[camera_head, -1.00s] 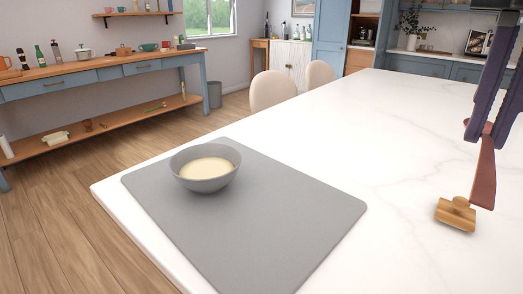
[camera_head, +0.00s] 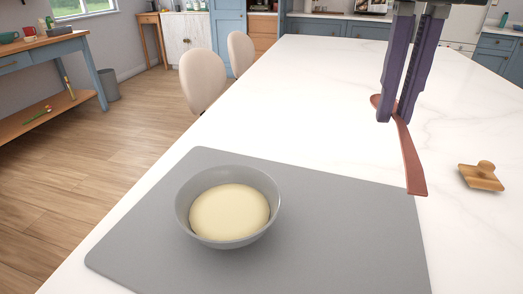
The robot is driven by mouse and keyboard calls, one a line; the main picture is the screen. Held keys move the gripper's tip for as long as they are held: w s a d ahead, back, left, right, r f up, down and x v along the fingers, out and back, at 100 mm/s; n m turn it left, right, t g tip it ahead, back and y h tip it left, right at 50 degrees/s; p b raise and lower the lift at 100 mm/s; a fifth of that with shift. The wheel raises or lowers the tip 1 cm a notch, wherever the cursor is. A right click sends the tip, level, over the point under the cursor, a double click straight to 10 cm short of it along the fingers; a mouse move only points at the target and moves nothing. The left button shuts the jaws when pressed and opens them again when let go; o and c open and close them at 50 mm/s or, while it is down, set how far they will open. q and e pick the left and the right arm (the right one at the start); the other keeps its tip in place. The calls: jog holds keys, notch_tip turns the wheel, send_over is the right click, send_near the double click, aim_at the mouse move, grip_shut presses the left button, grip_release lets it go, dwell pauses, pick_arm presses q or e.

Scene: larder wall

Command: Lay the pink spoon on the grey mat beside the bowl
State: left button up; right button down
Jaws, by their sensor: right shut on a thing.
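The pink spoon (camera_head: 411,165) is in my right gripper (camera_head: 394,117), which is shut on it. Its handle slants down toward the front, and its rounded end shows just left of the fingers. The handle's lower end shows beside the right edge of the grey mat (camera_head: 345,235); it appears to be above the counter. The grey bowl (camera_head: 188,220) stands upright on the mat, with cream-coloured contents. The spoon is to the right of the bowl and apart from it. My left gripper is not in view.
A wooden piece with a knob (camera_head: 481,178) lies on the white marble counter (camera_head: 300,100), right of the spoon. The mat is clear to the right of the bowl. Two beige chairs (camera_head: 203,80) stand along the counter's left edge.

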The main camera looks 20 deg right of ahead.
jog(key=b, duration=0.1)
send_over(356, 231)
notch_tip(356, 231, down, 11)
jog(key=shift+f, duration=0.15)
jog(key=shift+f+b, duration=0.5)
jog(key=shift+f, duration=2.1)
jog(key=shift+f, duration=0.15)
jog(key=c, duration=1)
grip_release()
notch_tip(356, 231, up, 12)
jog(key=shift+w+r+p, duration=0.15)
jog(key=shift+r+p, duration=0.05)
jog(key=shift+p, duration=0.6)
